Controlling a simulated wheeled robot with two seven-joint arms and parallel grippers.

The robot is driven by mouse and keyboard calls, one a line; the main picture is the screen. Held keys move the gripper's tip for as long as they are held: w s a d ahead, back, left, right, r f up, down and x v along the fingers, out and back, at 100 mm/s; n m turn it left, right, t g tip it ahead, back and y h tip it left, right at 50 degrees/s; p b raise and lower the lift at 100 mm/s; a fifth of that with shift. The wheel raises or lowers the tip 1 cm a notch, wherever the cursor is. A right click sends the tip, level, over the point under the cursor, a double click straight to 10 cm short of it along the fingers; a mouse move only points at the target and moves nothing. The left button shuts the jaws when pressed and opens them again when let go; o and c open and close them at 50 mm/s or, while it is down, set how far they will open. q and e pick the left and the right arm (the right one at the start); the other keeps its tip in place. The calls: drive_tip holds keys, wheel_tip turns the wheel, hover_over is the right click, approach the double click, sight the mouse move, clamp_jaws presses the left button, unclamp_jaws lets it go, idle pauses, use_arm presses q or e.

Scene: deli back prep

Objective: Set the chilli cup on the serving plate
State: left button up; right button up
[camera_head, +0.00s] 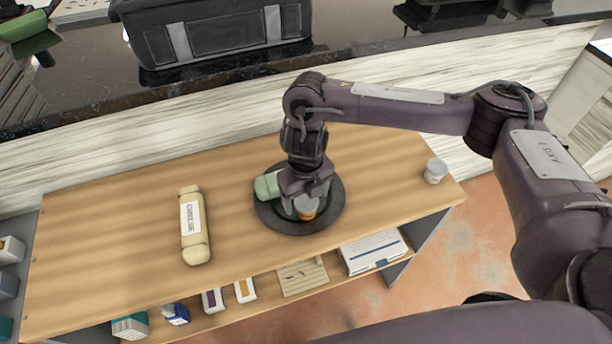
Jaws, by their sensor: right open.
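The serving plate (272,222) is dark and round and lies on the wooden table. A small cup with an orange-red body and grey lid (307,208), which looks like the chilli cup, stands upright on the plate's front right part. My right gripper (304,205) points down over the plate, open, with its fingers around or right beside this cup; contact is hard to tell. A green item (266,186) lies on the plate's left part, partly hidden by the gripper. My left gripper is not in view.
A wrapped tan roll with a white label (194,225) lies left of the plate. A small grey-white cup (435,171) stands near the table's right end. The wooden table (110,225) is clear at the left. Boxes sit on the shelf below.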

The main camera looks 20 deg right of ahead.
sight(306, 201)
wheel_tip(306, 201, up, 10)
idle(0.4)
drive_tip(key=shift+r, duration=0.1)
idle(0.4)
